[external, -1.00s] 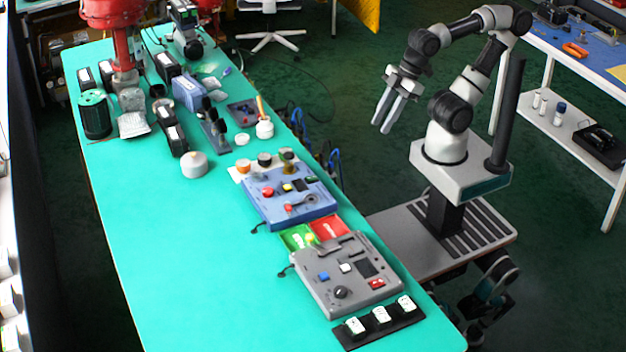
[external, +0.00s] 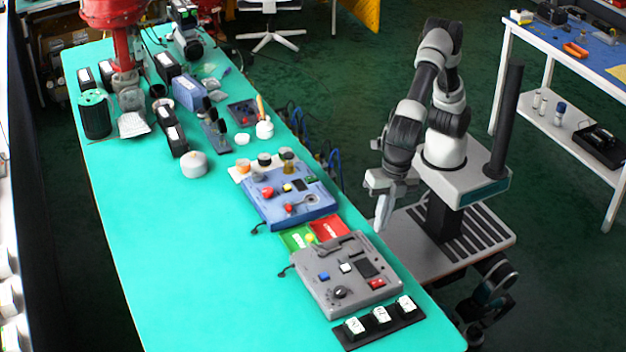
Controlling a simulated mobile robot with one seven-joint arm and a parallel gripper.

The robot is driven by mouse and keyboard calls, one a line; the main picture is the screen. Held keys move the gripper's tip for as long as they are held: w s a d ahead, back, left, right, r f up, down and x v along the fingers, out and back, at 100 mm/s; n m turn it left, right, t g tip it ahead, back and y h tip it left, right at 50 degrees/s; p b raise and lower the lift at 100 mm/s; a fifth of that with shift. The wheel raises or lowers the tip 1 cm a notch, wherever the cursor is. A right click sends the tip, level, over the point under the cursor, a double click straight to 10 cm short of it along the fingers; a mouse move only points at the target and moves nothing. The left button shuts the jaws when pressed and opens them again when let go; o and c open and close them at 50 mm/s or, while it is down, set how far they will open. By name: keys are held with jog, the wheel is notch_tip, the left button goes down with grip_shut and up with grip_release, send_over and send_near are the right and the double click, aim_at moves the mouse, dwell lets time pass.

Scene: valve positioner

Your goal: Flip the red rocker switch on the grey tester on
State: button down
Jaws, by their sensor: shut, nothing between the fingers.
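The grey tester (external: 328,285) lies on the green bench near its front right edge. Its red rocker switch (external: 377,283) sits at the panel's right corner; it is too small to tell which way it is tipped. A blue button, a white button, a dark display and a black knob (external: 340,292) are also on the panel. My gripper (external: 381,226) is shut and empty. It hangs fingers down beside the tester's back right corner, above and apart from the switch.
A blue tester (external: 262,207) stands behind the grey one, with green and red trays (external: 328,229) between them. A black strip with white-topped blocks (external: 380,316) lies in front. The left of the bench (external: 190,265) is clear.

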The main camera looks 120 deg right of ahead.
aim_at(373, 283)
jog(key=a+f, duration=0.1)
jog(key=a+f+n, duration=0.1)
jog(key=a, duration=0.1)
jog(key=shift+w+d+f, duration=0.1)
jog(key=f+b, duration=0.1)
jog(key=f, duration=0.3)
jog(key=w+f+b, duration=0.1)
jog(key=f, duration=0.4)
jog(key=f+b, duration=0.1)
jog(key=f, duration=0.3)
jog(key=shift+w+f, duration=0.3)
jog(key=shift+w, duration=0.1)
